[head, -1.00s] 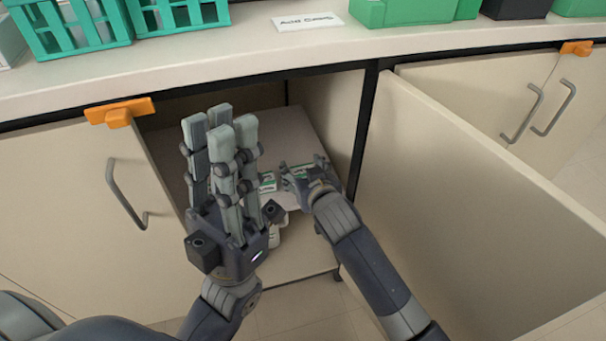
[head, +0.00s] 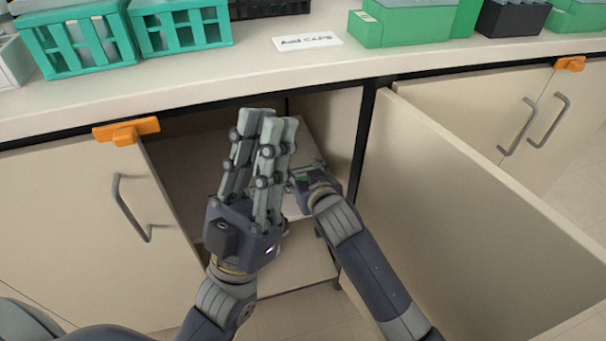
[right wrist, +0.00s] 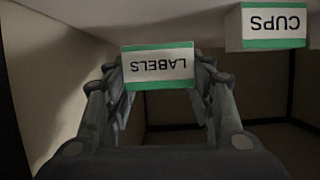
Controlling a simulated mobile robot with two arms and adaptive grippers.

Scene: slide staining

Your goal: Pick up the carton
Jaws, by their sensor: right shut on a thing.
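A small white carton with green edges, marked LABELS (right wrist: 158,66), is between the fingers of my right gripper (right wrist: 158,80) in the right wrist view, its lettering upside down. My right gripper (head: 306,178) is shut on it, reaching into the open cupboard in the head view. There the carton is mostly hidden by the hand. My left gripper (head: 268,125) points up in front of the cupboard opening, empty, its fingers apart. A second white and green carton, marked CUPS (right wrist: 265,27), sits beside the held one in the right wrist view.
The open cupboard door (head: 450,200) stands right of my right arm. A closed door (head: 80,220) with an orange latch (head: 126,131) is at left. The counter (head: 300,65) above carries green racks (head: 180,27) and boxes (head: 412,25).

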